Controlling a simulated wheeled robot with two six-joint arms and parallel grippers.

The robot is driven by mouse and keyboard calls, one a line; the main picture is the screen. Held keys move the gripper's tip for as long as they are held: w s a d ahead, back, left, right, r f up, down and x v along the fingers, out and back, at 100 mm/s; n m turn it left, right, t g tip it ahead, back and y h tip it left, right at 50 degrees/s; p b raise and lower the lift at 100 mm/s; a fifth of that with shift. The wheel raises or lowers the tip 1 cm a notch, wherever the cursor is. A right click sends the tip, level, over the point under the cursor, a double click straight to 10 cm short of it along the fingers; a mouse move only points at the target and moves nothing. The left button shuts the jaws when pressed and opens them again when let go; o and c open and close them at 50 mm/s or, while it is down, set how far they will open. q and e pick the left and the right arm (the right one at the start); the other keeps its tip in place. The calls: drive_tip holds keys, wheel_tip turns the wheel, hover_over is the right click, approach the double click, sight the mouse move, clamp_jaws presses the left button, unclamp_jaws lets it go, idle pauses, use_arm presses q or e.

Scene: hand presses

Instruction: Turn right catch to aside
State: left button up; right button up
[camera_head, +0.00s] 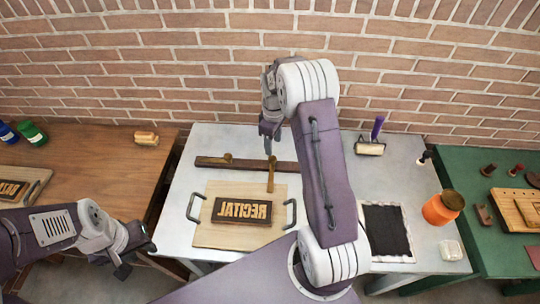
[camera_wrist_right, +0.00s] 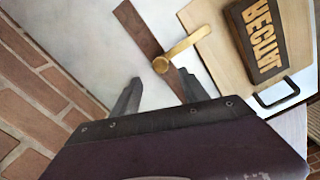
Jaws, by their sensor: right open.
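The right catch (camera_head: 271,178) is a brass lever pivoted on a dark wooden bar (camera_head: 246,164). It points from the bar towards the front, over the edge of the wooden board (camera_head: 212,236). In the right wrist view the catch (camera_wrist_right: 186,46) and its round pivot (camera_wrist_right: 160,65) show just beyond the fingertips. My right gripper (camera_head: 270,135) is open above and behind the bar, and its fingers (camera_wrist_right: 159,78) lie either side of the pivot in the picture, holding nothing. The left catch (camera_head: 213,160) lies along the bar. My left gripper (camera_head: 136,254) is at the lower left, away from the board.
A dark block with mirrored RECITAL letters (camera_head: 242,211) lies on the board, which has two dark handles. A roller (camera_head: 371,147), black inked slab (camera_head: 387,232) and orange jar (camera_head: 442,208) are on the right. A brick wall (camera_head: 200,75) stands close behind.

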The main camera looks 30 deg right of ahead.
sight(272, 158)
wheel_tip(272, 158, down, 8)
drive_tip(key=shift+p, duration=0.6)
clamp_jaws()
drive_tip(key=shift+w, duration=0.1)
idle(0.9)
